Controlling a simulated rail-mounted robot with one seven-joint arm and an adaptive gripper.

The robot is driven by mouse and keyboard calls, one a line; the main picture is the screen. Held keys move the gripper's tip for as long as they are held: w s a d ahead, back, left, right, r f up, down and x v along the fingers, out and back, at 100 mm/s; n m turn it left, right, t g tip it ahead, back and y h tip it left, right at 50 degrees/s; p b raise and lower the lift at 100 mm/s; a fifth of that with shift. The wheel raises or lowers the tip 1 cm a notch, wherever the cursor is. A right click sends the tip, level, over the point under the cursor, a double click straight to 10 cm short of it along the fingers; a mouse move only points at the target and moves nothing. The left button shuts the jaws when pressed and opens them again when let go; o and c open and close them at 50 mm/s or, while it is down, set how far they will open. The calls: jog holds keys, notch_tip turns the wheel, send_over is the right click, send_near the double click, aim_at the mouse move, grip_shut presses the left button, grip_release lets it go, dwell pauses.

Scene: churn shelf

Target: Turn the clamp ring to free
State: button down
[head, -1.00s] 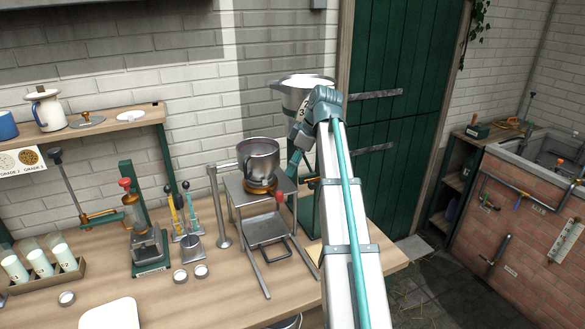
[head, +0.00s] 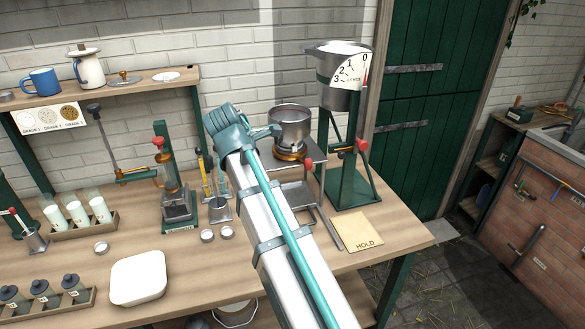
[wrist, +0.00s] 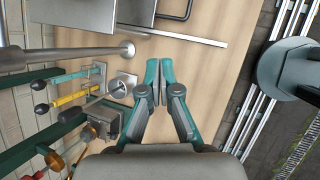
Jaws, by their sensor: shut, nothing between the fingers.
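The steel pot (head: 291,128) stands upright on a small metal stand (head: 309,158). A brass-coloured ring (head: 289,154) sits around the pot's foot; it looks like the clamp ring. My arm stands in front and to the left of it, and its fingertips are hard to make out in the head view. In the wrist view my gripper (wrist: 158,70) is shut and empty, pointing down over bare tabletop beside the stand. The ring does not show in the wrist view, so its turn position cannot be told.
A steel post (wrist: 85,52) lies close left of my fingers in the wrist view. Tools with yellow and teal shafts (wrist: 75,96) are near it. A dial scale (head: 345,75) stands right of the pot. A HOLD card (head: 359,232) lies at the front right.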

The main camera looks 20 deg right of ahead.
jog(key=s+d+r+n+h, duration=0.1)
jog(key=d+r+n+h, duration=0.2)
jog(key=d+n, duration=0.1)
jog(key=p, duration=0.4)
send_near(306, 168)
jog(key=shift+t, duration=0.3)
jog(key=shift+x, duration=3.15)
jog(key=shift+s+a+f, duration=0.1)
jog(key=shift+s+a, duration=0.05)
jog(key=shift+s, duration=0.05)
